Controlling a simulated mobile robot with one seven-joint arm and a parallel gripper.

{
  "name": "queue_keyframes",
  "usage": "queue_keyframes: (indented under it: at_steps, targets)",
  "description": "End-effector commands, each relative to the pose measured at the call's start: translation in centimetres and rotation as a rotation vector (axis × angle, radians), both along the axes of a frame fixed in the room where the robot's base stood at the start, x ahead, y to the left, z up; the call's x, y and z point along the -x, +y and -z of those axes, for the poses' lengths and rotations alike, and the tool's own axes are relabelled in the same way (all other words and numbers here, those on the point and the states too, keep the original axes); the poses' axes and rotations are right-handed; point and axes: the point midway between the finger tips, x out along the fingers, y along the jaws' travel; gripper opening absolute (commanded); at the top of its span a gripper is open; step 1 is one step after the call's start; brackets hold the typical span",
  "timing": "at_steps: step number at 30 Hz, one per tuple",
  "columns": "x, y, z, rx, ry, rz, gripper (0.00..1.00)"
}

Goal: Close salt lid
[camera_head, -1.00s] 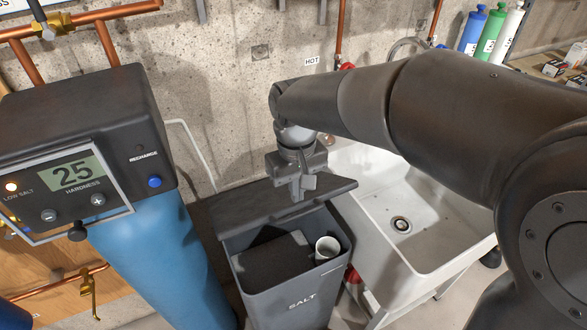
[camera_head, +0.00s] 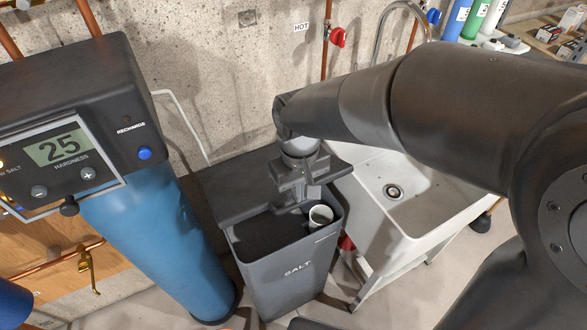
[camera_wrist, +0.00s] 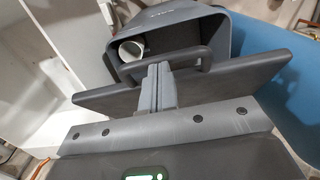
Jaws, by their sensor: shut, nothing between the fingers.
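The grey salt bin (camera_head: 297,285), marked SALT, stands on the floor with its top open. Its dark lid (camera_head: 235,195) is raised at the back, leaving the front opening uncovered. A white cup-like tube (camera_head: 320,216) shows inside the bin at the right; it also shows in the wrist view (camera_wrist: 128,50). In the wrist view the lid (camera_wrist: 235,82) lies across the picture, with a dark loop handle (camera_wrist: 196,53) on its edge. My gripper (camera_head: 288,208) is shut and empty, its fingertips (camera_wrist: 158,72) close to the handle. I cannot tell whether they touch.
A blue softener tank (camera_head: 155,240) with a control box (camera_head: 85,110) stands close to the left of the bin. A white sink (camera_head: 405,205) is close on the right. The concrete wall (camera_head: 225,80) is behind. Bottles (camera_head: 475,20) stand at the upper right.

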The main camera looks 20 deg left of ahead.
Motion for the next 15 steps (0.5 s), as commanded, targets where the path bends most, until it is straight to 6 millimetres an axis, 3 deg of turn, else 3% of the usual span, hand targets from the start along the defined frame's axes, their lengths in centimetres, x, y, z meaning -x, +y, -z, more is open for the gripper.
queue_keyframes:
  at_steps: [6,15]
  targets:
    - [2.5,-2.5,6.4,0.005,0.006,0.0,0.0]
    - [4.1,-4.0,13.2,0.004,0.006,-0.001,0.0]
